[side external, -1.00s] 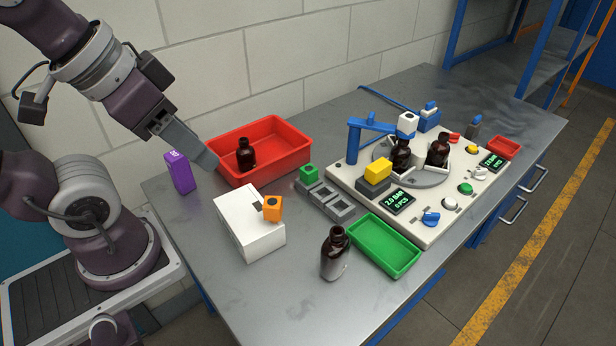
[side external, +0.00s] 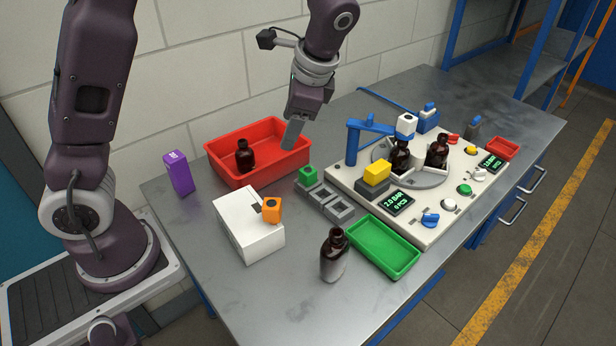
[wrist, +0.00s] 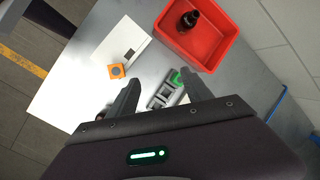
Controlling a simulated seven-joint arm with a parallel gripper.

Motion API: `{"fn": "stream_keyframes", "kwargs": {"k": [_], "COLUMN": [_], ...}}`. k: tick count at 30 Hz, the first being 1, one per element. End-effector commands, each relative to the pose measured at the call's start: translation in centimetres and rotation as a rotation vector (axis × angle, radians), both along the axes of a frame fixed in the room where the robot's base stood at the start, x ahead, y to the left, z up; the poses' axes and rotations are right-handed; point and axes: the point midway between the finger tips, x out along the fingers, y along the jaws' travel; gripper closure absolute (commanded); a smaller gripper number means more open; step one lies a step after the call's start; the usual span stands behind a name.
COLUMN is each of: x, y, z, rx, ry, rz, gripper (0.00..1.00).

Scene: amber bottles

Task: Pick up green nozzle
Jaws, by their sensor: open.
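The green nozzle (side external: 308,175) sits in the end slot of a grey holder (side external: 338,208) on the metal table, in front of the red bin. In the wrist view the green nozzle (wrist: 175,78) shows between my two fingers, close to the right one, with the grey holder (wrist: 163,95) beside it. My gripper (side external: 291,146) is open and empty. It is above the table near the right end of the red bin, higher than the nozzle. In the wrist view my gripper (wrist: 159,83) has its fingers wide apart.
The red bin (side external: 225,172) holds a dark bottle (side external: 245,156). The machine (side external: 440,205), with a yellow nozzle (side external: 377,171), is to the right. A bottle (side external: 334,256) and green tray (side external: 383,245) stand in front.

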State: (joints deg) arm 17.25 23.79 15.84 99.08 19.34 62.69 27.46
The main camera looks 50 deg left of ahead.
Motion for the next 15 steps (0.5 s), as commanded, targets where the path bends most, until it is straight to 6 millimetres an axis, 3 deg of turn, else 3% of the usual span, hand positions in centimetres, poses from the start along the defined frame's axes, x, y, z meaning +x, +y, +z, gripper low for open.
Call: {"fn": "stream_keyframes", "kwargs": {"k": [1,3,9,12,15], "x": [2.0,4.5,9.0,9.7,10.0], "y": [0.4,1.2,2.3,2.3,2.5], "z": [-2.9,-6.6,-16.0,-18.3,-19.3], "rx": [0.088,0.217,0.565,0.659,0.699], "ry": [0.087,0.203,0.498,0.574,0.607], "rz": [-0.078,-0.198,-0.522,-0.61,-0.647], "gripper": [0.42,0.42,0.42,0.42,0.42]}}
